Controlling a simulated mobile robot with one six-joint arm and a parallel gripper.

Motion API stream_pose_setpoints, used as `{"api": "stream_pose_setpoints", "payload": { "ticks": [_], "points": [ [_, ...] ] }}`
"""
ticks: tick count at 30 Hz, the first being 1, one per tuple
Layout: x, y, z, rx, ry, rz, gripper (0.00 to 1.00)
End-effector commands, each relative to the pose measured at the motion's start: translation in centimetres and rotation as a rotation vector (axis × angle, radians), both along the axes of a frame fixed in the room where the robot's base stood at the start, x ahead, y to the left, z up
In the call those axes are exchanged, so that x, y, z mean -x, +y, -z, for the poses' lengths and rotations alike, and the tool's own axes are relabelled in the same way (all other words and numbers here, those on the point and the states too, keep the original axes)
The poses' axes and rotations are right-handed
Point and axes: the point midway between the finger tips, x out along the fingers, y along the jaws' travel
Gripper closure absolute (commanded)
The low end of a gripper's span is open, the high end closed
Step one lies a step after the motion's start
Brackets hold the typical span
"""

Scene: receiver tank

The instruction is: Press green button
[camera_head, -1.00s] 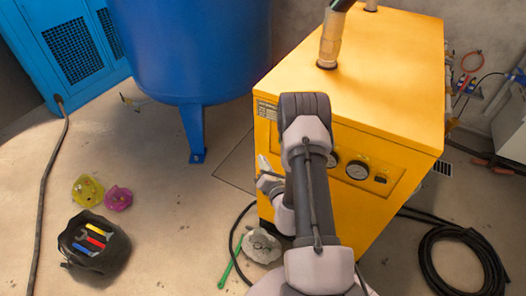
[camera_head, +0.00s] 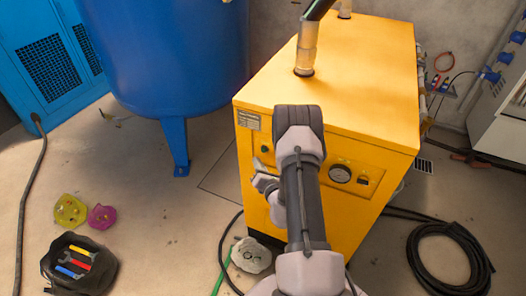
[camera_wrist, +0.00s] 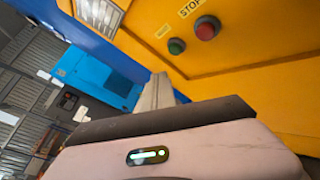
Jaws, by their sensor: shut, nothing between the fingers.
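The green button (camera_wrist: 176,46) is a small dark green round knob on the yellow machine's panel in the wrist view. A larger red button (camera_wrist: 207,28) sits beside it, under a STOP label. My gripper (camera_wrist: 160,78) is shut and empty, its grey fingers pointing toward the machine, below and left of the green button in the picture. It looks apart from the button, though the exact gap is hard to judge. In the head view my gripper (camera_head: 262,180) shows at the front of the yellow machine (camera_head: 350,90), partly behind my arm.
A blue tank (camera_head: 165,55) on legs stands left of the machine. A black bag with tools (camera_head: 80,265) and yellow (camera_head: 70,211) and pink (camera_head: 101,217) items lie on the left floor. A coiled black hose (camera_head: 450,258) lies right. A pale lump (camera_head: 251,255) is near the machine's base.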

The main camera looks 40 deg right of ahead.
Motion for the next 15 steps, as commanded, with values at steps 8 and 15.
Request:
{"api": "stream_pose_setpoints", "payload": {
  "ticks": [8, 15],
  "points": [
    [-0.8, -2.0, 0.0, 0.000, 0.000, 0.000, 1.00],
    [-0.9, -2.2, 0.0, 0.000, 0.000, 0.000, 1.00]
  ]
}}
